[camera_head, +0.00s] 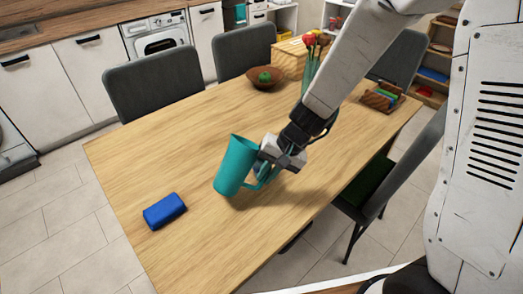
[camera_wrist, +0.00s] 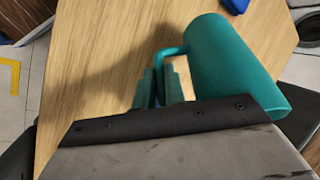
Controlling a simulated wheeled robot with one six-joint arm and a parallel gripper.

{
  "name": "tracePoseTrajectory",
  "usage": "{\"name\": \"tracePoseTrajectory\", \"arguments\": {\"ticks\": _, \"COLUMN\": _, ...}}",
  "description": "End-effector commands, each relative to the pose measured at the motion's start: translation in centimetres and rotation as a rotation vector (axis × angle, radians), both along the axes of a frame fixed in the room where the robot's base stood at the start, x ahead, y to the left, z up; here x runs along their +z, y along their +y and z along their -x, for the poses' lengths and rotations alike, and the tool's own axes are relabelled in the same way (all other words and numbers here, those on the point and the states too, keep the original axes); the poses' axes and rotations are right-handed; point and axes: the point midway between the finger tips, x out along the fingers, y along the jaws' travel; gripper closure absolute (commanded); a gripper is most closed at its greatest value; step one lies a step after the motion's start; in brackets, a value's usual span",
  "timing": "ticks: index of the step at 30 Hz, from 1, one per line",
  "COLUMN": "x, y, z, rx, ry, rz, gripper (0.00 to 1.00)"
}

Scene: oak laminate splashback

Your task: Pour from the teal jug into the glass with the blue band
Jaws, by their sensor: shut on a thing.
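The teal jug (camera_head: 236,166) is over the middle of the wooden table, its top leaning a little to the right in the head view. I cannot tell for certain whether its base touches the table. My gripper (camera_head: 267,174) is shut on the jug's handle, on the right side of the body. In the wrist view the jug (camera_wrist: 235,65) is at the upper right, and my gripper's fingers (camera_wrist: 160,88) close around the handle. The inside of the jug is hidden. No glass with a blue band shows in either view.
A blue block (camera_head: 164,211) lies on the table (camera_head: 150,150) left of the jug. A brown bowl (camera_head: 264,79) with a green item, a vase of flowers (camera_head: 310,68) and a wooden rack (camera_head: 382,97) stand toward the back. Chairs surround the table; its left half is mostly clear.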

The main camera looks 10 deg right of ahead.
Motion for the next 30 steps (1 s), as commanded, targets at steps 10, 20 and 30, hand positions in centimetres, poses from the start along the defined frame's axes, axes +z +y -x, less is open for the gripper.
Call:
{"name": "tracePoseTrajectory", "arguments": {"ticks": 10, "x": -1.1, "y": 0.7, "z": 0.8, "rx": -0.002, "ry": -0.102, "rz": 0.178, "gripper": 1.00}}
{"name": "tracePoseTrajectory", "arguments": {"ticks": 20, "x": -0.8, "y": 1.1, "z": 1.1, "rx": -0.007, "ry": -0.143, "rz": 0.250, "gripper": 1.00}}
{"name": "tracePoseTrajectory", "arguments": {"ticks": 30, "x": -0.5, "y": 1.4, "z": 1.4, "rx": -0.023, "ry": -0.185, "rz": 0.327, "gripper": 1.00}}
